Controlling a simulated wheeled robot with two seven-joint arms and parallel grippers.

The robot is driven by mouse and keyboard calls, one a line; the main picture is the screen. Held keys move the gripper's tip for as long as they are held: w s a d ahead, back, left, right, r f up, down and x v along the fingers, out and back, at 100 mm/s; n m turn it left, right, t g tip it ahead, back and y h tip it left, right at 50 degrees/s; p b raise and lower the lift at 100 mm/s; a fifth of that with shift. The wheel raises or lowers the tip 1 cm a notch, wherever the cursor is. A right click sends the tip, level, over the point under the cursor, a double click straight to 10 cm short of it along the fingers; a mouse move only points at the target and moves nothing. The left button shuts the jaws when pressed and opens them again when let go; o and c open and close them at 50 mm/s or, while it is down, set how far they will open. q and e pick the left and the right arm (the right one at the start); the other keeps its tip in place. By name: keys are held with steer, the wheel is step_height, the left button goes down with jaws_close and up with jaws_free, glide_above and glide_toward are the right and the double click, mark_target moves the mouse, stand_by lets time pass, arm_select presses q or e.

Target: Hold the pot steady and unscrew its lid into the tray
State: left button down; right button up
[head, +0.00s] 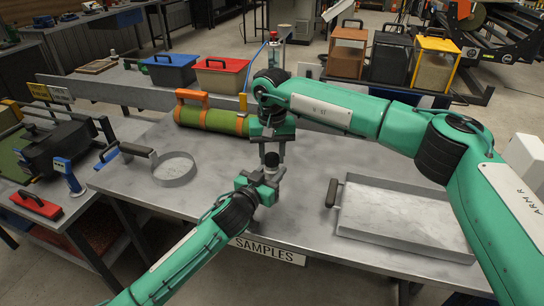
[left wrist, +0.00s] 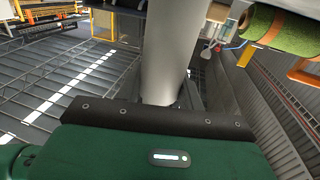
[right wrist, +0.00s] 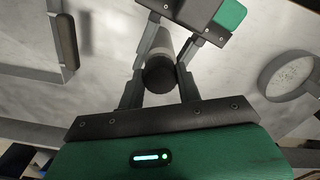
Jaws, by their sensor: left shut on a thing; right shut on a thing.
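The pot is a small pale cylinder (right wrist: 160,43) with a dark round lid (right wrist: 158,76) at its end, in the right wrist view. In the head view the dark lid (head: 271,159) shows between my two grippers above the table. My right gripper (head: 271,145) comes from above, shut with its fingers on either side of the lid. My left gripper (head: 268,176) is shut on the pot body from below, largely hiding it. The lid looks seated on the pot. The grey shallow tray (head: 405,222) with a dark handle lies on the table to the right.
A green turf roll (head: 212,118) with orange bands lies behind the grippers. A grey ring with a handle (head: 175,170) lies to the left. Red and blue bins (head: 220,78) stand at the back. The table between grippers and tray is clear.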

mark_target(272, 156)
steer(key=shift+r, duration=0.7)
steer(key=shift+r, duration=2)
arm_select(q)
steer(key=c, duration=0.8)
jaws_free()
steer(key=shift+s, duration=0.1)
arm_select(e)
steer(key=shift+f+b, duration=0.65)
steer(key=shift+f, duration=0.05)
arm_select(q)
steer(key=shift+v, duration=5.95)
